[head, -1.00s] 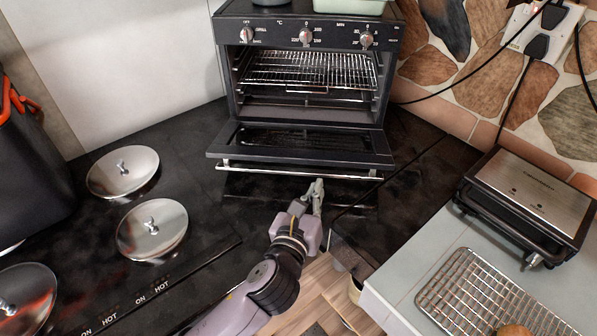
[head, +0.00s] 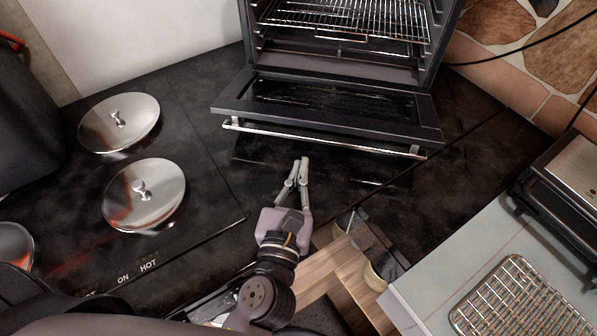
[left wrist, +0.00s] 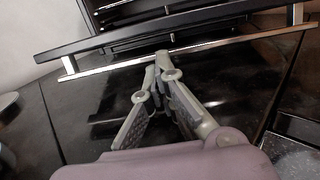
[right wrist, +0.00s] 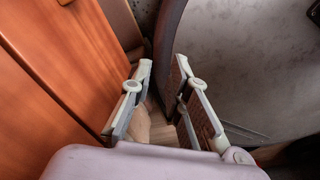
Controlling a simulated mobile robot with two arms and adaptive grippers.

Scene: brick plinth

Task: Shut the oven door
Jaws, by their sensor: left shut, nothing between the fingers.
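The oven (head: 445,45) stands at the back with its dark door (head: 235,104) folded down open. A silver bar handle (head: 320,140) runs along the door's front edge and also shows in the left wrist view (left wrist: 225,43). My left gripper (head: 303,163) is shut and empty, in front of the handle and a little below it in the picture. In the left wrist view its fingertips (left wrist: 162,58) overlap the bar; I cannot tell whether they touch it. My right gripper (right wrist: 163,62) is open and empty, outside the head view.
Metal burner lids (head: 144,194) sit on the dark hob to the left. A contact grill (head: 565,190) and a wire rack (head: 520,305) are on the tiled counter at right. A wooden panel (right wrist: 60,70) and a grey rounded surface (right wrist: 245,70) flank my right gripper.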

